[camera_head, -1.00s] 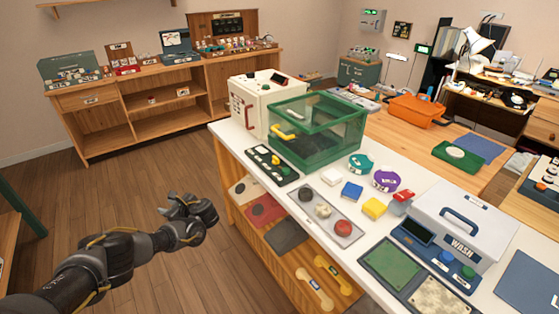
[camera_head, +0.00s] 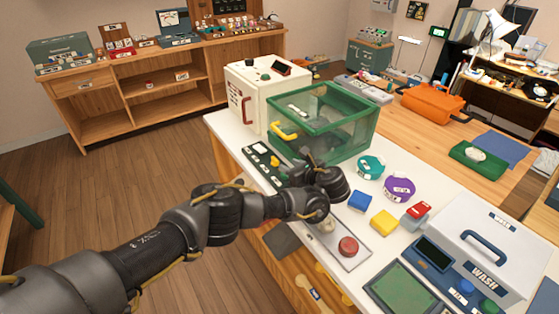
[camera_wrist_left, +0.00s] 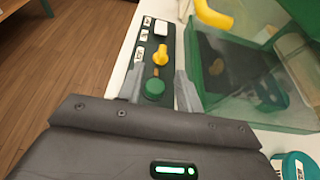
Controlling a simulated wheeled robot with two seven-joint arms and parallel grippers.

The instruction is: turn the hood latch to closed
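A dark control strip (camera_head: 251,152) lies on the white counter in front of the green clear-walled hood (camera_head: 345,137). It carries a yellow turn knob (camera_head: 275,161), seemingly the hood latch, which also shows in the left wrist view (camera_wrist_left: 161,55). A white button (camera_wrist_left: 163,28) and a round green knob (camera_wrist_left: 153,88) sit on either side of it. Labels on the strip are too small to read. My left gripper (camera_head: 308,162) is low over the strip's near end. In the left wrist view its open fingers (camera_wrist_left: 159,75) are apart, with the green knob between them. My right gripper is out of view.
The hood's yellow handle (camera_head: 284,130) is close beyond the strip. A white cabinet (camera_head: 262,92) stands behind left. A teal round piece (camera_head: 370,167), a purple one (camera_head: 399,188) and coloured blocks lie to the right. A tray with a red button (camera_head: 348,246) is in front.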

